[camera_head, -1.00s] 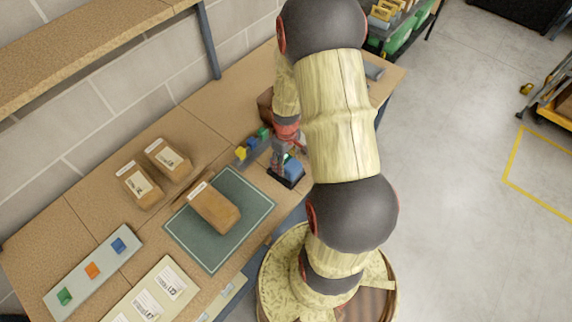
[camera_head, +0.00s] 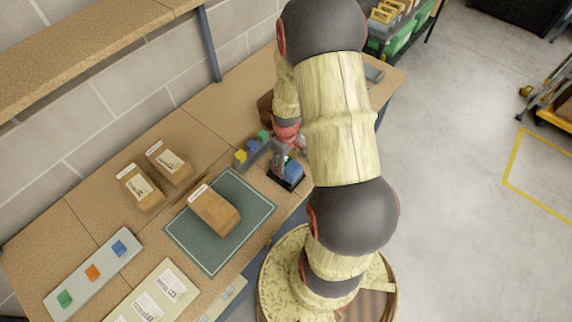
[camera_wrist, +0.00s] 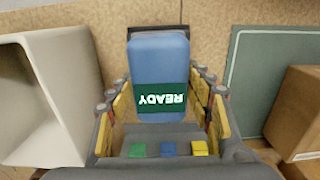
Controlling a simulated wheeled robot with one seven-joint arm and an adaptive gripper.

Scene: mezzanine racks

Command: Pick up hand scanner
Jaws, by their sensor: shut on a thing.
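The hand scanner (camera_wrist: 158,55) is a blue block-shaped device with a dark green "READY" label, upside down in the wrist view. It sits between the two yellow-padded fingers of my gripper (camera_wrist: 168,105), which are shut on it. In the head view the blue scanner (camera_head: 292,169) shows at a dark stand (camera_head: 286,182) near the bench's front edge, partly behind my gripper (camera_head: 281,163). I cannot tell whether the scanner is clear of the stand.
A grey rack with green, blue and yellow blocks (camera_head: 252,147) stands close to my gripper. A brown box (camera_head: 214,210) lies on a green mat (camera_head: 185,235). Two more boxes (camera_head: 168,161) stand behind it. A pale open-fronted bin (camera_wrist: 45,95) is at left in the wrist view.

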